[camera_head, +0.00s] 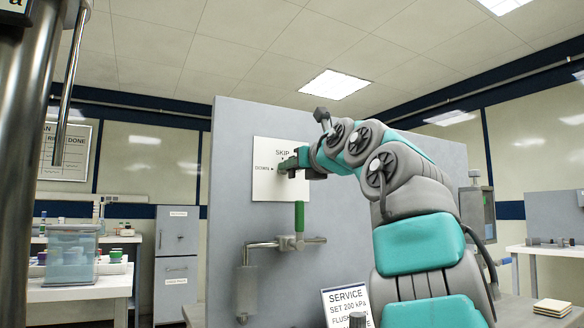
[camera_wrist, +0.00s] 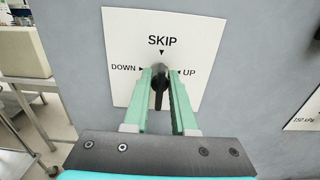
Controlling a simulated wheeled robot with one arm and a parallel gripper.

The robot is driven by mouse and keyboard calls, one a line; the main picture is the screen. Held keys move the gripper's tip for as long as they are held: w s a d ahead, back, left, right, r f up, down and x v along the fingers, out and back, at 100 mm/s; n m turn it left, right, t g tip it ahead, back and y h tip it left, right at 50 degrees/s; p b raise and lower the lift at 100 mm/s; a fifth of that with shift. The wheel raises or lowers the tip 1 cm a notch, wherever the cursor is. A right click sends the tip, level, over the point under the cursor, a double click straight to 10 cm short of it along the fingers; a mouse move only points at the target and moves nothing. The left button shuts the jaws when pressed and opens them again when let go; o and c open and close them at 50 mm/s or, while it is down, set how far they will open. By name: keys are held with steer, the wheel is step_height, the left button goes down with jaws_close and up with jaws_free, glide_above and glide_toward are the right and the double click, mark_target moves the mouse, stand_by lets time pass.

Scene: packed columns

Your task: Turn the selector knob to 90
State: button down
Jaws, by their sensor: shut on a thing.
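The selector knob (camera_wrist: 159,78) is a dark knob on a white plate (camera_wrist: 118,60) fixed to a grey upright panel. The plate carries the words SKIP above the knob, DOWN to its left and UP to its right, each with a small arrow; I see no 90 on it. My gripper (camera_wrist: 160,74) has its two green fingers on either side of the knob, shut on it. The knob's dark bar runs up and down between the fingers; which end points is not clear. In the head view my gripper (camera_head: 290,163) reaches the plate (camera_head: 262,186) and hides the knob.
Below the plate, a pipe with a green-handled valve (camera_head: 299,216) juts from the panel (camera_head: 228,175). A SERVICE sign (camera_head: 346,302) stands lower, beside my arm. A bench with a clear bin (camera_head: 73,258) is at left; a white table (camera_head: 550,250) is at right.

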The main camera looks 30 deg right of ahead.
stand_by(0.3)
steer(key=c, duration=1)
jaws_free()
steer(key=shift+o, duration=0.2)
steer(key=s+b, duration=0.2)
steer(key=s, duration=0.5)
steer(key=shift+s+d, duration=0.2)
steer(key=shift+s, duration=0.2)
